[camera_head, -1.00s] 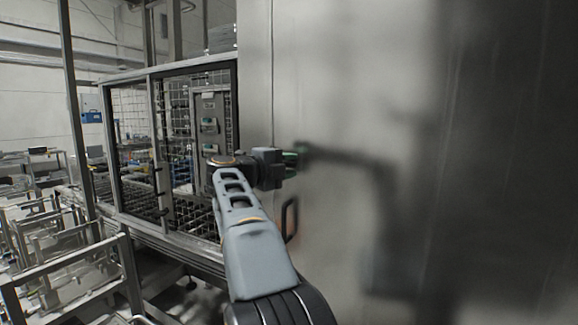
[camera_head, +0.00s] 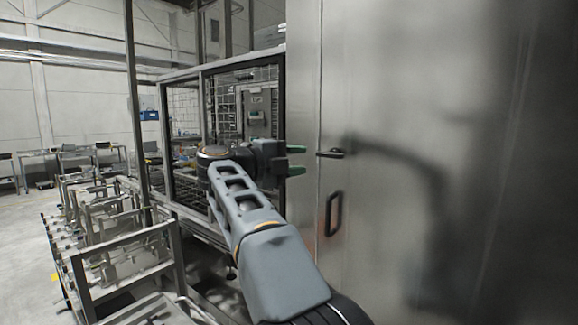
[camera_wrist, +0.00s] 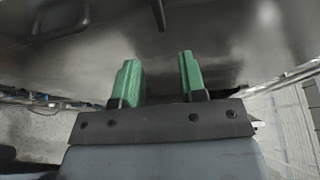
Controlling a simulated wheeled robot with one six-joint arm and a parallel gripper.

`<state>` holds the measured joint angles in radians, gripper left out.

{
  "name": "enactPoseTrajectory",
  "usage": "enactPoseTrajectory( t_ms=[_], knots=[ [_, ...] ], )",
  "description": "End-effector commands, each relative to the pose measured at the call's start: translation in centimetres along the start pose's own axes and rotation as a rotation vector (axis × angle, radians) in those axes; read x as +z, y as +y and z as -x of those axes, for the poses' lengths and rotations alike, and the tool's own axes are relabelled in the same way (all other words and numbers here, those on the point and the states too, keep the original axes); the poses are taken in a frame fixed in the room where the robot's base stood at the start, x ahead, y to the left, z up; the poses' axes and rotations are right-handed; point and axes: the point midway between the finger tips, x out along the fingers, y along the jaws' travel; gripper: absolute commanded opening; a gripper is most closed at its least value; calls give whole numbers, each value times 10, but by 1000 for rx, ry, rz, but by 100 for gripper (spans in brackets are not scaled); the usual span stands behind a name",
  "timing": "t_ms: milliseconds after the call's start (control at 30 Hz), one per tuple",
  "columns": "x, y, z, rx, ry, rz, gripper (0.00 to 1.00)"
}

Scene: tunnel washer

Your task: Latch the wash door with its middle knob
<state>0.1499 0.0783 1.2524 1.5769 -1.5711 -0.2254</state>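The wash door (camera_head: 390,240) is a tall, smooth grey metal panel on the right, and it also fills the top of the wrist view (camera_wrist: 225,45). Its small dark knob (camera_head: 331,153) is a lever shape pointing left near the door's left edge; a thin dark lever, apparently this knob, shows in the wrist view (camera_wrist: 158,14). My gripper (camera_head: 303,160) is open and empty, with green fingers pointing right, just left of the knob in the picture and apart from it. Both fingers show spread in the wrist view (camera_wrist: 157,60), with nothing between them.
A dark loop handle (camera_head: 333,213) is on the door below the knob; it also shows in the wrist view (camera_wrist: 60,18). A mesh-fenced cage (camera_head: 182,105) stands to the left. Metal frame racks (camera_head: 125,245) line the lower left. Open floor (camera_head: 25,235) lies at far left.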

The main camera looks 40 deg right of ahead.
Motion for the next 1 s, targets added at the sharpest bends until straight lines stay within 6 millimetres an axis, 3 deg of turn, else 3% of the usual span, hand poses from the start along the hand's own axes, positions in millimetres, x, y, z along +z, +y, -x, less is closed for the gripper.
enactPoseTrajectory(
  t_ms=[300, 867, 1000],
  knots=[
    [0, 0, 21, 0, 0, 0, 38],
    [0, 0, 21, 0, 0, -2, 38],
    [12, -4, 21, -24, -70, -16, 38]
  ],
)
